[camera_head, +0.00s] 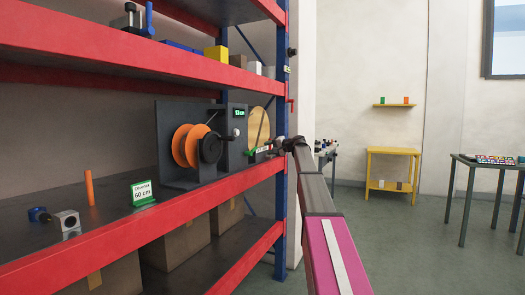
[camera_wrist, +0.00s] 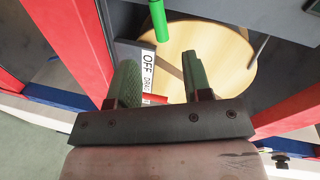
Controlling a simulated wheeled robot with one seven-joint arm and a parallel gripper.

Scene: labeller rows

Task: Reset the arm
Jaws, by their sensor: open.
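My arm reaches from the bottom right of the head view to the shelf, its upper link pink with a pale strip. My gripper (camera_head: 274,147) is small there, at the right end of the dark machine (camera_head: 178,150). In the wrist view my gripper (camera_wrist: 161,60) is open, its two dark fingers apart. A strip marked OFF (camera_wrist: 148,68) and a red piece (camera_wrist: 154,98) show between the fingers. A green rod (camera_wrist: 158,20) shows just beyond the fingertips. A round wooden disc (camera_wrist: 225,55) lies behind them. I cannot tell whether the fingers touch anything.
Red shelf beams (camera_head: 160,222) and a blue post (camera_head: 281,215) frame the place close around my gripper. The machine carries orange discs (camera_head: 185,145). A "60 cm" sign (camera_head: 143,192) and an orange rod (camera_head: 89,188) stand on the shelf. Floor (camera_head: 400,235) on the right is clear.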

